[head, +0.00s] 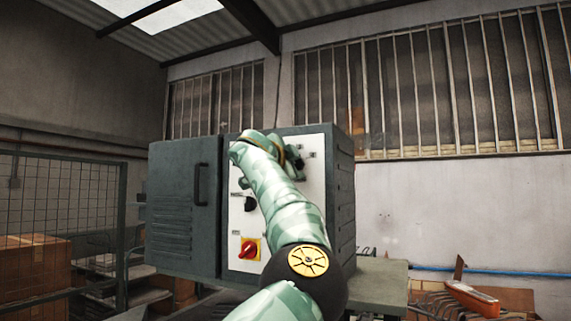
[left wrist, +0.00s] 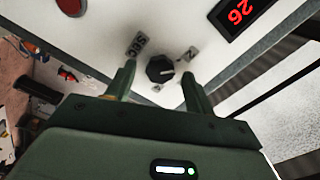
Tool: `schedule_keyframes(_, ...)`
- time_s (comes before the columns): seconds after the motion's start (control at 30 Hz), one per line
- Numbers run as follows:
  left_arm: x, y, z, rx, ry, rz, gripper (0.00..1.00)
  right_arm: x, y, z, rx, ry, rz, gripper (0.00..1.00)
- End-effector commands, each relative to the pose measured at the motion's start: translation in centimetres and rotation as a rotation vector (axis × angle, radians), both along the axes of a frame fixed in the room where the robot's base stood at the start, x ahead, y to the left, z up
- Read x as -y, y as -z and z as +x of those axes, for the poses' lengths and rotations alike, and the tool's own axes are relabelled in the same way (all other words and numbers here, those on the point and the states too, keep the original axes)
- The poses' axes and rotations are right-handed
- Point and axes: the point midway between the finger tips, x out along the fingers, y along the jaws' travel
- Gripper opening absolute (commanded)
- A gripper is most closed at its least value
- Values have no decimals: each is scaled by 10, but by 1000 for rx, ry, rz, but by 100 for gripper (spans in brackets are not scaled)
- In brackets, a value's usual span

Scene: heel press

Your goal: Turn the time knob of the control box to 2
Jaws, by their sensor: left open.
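The grey control box (head: 188,245) has a white front panel (head: 318,190), partly hidden by my left arm. In the left wrist view, a round black knob (left wrist: 159,67) with a light pointer mark sits on the white panel. The mark points to the right in that view. Small labels surround the knob, one reading SEC upside down. My left gripper (left wrist: 158,75) is open, its fingers on either side of the knob; contact cannot be told. In the head view, my left gripper (head: 296,160) is at the panel's upper part. My right gripper is not in view.
A red display (left wrist: 240,11) shows digits upside down. Lower on the panel are another black knob (head: 249,204) and a red switch on a yellow plate (head: 247,249). A mesh fence (head: 85,195) stands at left. An orange-handled tool (head: 472,297) lies at lower right.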

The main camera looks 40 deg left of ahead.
Motion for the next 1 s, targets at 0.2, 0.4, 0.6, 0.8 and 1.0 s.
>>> schedule_keyframes(0.2, 11, 6, -37, 5, -3, 1, 53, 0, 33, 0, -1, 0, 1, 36)
schedule_keyframes(0.4, 28, 7, -90, 5, -2, -1, 53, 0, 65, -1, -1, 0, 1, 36)
schedule_keyframes(0.6, 41, 5, -132, 3, -1, -1, 53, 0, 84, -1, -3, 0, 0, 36)
schedule_keyframes(0.8, 47, 2, -151, 0, -2, -1, 53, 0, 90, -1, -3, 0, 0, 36)
schedule_keyframes(1.0, 48, 1, -153, 0, -1, -1, 53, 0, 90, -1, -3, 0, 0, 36)
